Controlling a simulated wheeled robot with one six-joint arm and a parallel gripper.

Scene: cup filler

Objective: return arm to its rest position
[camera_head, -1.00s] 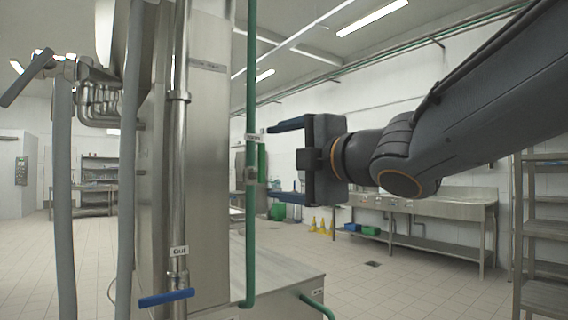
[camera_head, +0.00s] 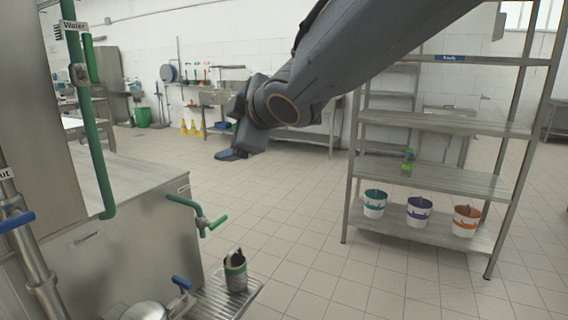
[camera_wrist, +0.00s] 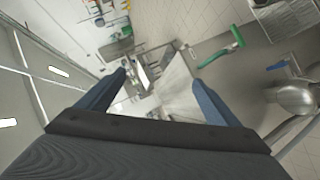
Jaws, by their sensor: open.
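My gripper (camera_head: 232,154) hangs in mid-air over the tiled floor in the head view, with my arm reaching in from the top right. In the wrist view my gripper (camera_wrist: 160,92) shows two blue fingers spread wide apart with nothing between them. It touches nothing that I can see.
The steel machine (camera_head: 130,235) stands at left with a green-handled tap (camera_head: 205,222) and a dark cup (camera_head: 235,272) on its drip grate (camera_head: 215,300). A steel shelf rack (camera_head: 440,185) at right holds teal, purple and orange-banded buckets. Floor between is clear.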

